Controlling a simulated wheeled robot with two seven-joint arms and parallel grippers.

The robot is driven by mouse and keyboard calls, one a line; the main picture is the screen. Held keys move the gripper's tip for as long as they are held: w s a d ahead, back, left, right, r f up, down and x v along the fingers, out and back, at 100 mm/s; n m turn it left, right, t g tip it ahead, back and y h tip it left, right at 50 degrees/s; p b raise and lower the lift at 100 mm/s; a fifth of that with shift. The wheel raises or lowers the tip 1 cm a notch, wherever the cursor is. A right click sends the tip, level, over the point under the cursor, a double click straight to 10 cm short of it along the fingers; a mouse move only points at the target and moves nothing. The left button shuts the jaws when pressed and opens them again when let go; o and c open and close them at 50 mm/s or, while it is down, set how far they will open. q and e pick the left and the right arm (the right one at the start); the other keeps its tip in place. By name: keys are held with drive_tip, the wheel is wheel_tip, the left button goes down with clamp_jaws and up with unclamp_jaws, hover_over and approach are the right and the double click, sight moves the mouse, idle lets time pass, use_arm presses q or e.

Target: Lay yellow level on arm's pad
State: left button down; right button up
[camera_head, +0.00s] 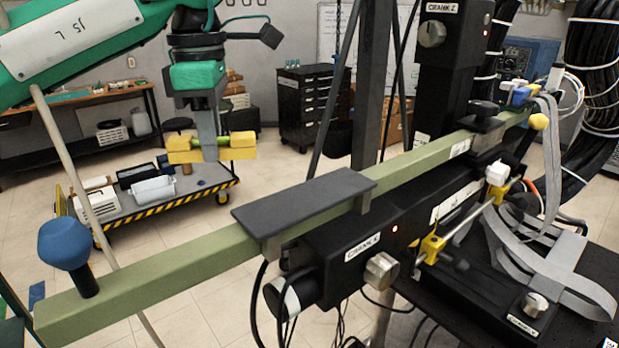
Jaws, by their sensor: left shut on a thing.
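My left gripper (210,148) hangs from my green arm at the upper left, fingers pointing down. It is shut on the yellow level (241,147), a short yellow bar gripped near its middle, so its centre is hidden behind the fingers. The level looks about horizontal and is in the air. The arm (150,276) is a long pale green beam running from the lower left to the upper right. The pad (300,202) is a flat dark grey plate on the beam, with a bare top. In the picture the level is above and left of the pad, apart from it. My right gripper is not in view.
A blue knob (65,243) stands up at the beam's near left end. A black crank unit (349,243) sits under the beam, and a tall black column (448,65) rises behind it. Grey straps (545,265) lie at the right. A cart (165,199) stands on the floor behind.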

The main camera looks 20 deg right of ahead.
use_arm(q)
drive_tip(key=s+d+r+n+p, duration=0.1)
drive_tip(key=s+d+r+n, duration=0.25)
drive_tip(key=s+r, duration=0.65)
drive_tip(key=s+d+r+n+p, duration=0.1)
drive_tip(key=s+d+r+n, duration=0.2)
drive_tip(key=s+d+r, duration=0.7)
drive_tip(key=b, duration=0.3)
hover_over(309, 195)
wheel_tip(309, 195, down, 12)
drive_tip(key=shift+f, duration=1.05)
wheel_tip(309, 195, down, 2)
drive_tip(key=shift+s+f+p, duration=0.1)
drive_tip(key=shift+p, duration=0.3)
drive_tip(key=shift+f, duration=0.25)
